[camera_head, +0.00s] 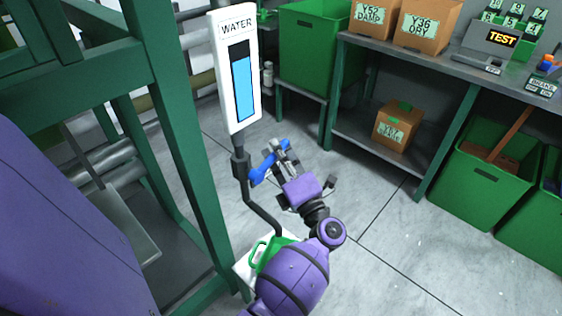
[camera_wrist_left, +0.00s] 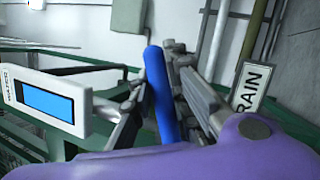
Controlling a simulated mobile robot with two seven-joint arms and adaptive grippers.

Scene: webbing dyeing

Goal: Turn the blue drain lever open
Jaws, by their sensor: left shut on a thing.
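The blue drain lever (camera_head: 265,166) sticks out to the right of a dark post below the white WATER gauge (camera_head: 238,75). My left gripper (camera_head: 285,153) is at the lever, with its fingers around the outer part. In the left wrist view the lever (camera_wrist_left: 160,95) runs upright between the two fingers (camera_wrist_left: 155,90), and the gripper is shut on it. Part of a DRAIN sign (camera_wrist_left: 250,90) shows at the right there, its first letter hidden. The gauge (camera_wrist_left: 45,100) shows blue in its window. My right gripper is not in view.
A green frame (camera_head: 185,150) stands close at the left. A shelf (camera_head: 440,70) with labelled boxes (camera_head: 425,30) and a TEST device (camera_head: 492,42) is at the upper right. Green bins (camera_head: 490,165) stand at the right. The grey floor (camera_head: 400,250) is clear at lower right.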

